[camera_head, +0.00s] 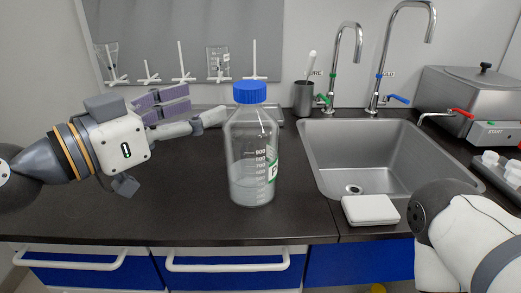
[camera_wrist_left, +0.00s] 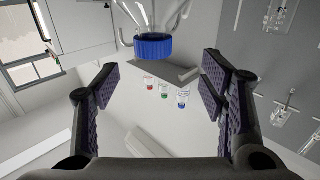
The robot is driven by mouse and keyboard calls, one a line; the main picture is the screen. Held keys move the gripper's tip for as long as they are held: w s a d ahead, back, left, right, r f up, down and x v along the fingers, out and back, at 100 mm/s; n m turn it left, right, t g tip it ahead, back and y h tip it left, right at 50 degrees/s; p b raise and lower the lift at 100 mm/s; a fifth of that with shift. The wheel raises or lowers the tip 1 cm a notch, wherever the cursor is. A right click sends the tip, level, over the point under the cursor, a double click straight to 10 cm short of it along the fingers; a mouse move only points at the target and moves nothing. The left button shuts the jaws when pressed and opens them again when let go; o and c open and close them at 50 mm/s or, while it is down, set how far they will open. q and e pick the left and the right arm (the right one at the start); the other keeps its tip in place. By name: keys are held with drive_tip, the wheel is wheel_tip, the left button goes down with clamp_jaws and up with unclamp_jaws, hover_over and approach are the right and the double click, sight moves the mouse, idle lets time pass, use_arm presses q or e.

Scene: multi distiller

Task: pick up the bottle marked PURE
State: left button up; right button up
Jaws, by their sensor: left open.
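A clear glass bottle (camera_head: 250,150) with a blue screw cap stands upright on the dark counter, left of the sink. A green-edged label faces right on it; only a letter like "P" shows, so the full word cannot be read. My left gripper (camera_head: 205,106) is left of the bottle, near its upper half, with its fingers towards it. It is open and empty. In the left wrist view the blue cap (camera_wrist_left: 153,47) shows beyond the gap between the open left fingers (camera_wrist_left: 158,82). My right gripper is out of view.
A steel sink (camera_head: 355,175) with two taps lies right of the bottle. A white box (camera_head: 370,210) sits at its front edge. A grey cup (camera_head: 304,97) stands behind. A steel distiller (camera_head: 470,95) is at the right. The front-left counter is clear.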

sight(239, 100)
use_arm(q)
drive_tip(key=x, duration=0.3)
drive_tip(key=f+x, duration=0.1)
drive_tip(key=x, duration=0.6)
drive_tip(key=shift+s+d+f+b, duration=0.2)
drive_tip(key=shift+d+b, duration=0.15)
drive_tip(key=shift+d, duration=0.25)
drive_tip(key=shift+a, duration=0.1)
clamp_jaws()
drive_tip(key=shift+r, duration=0.2)
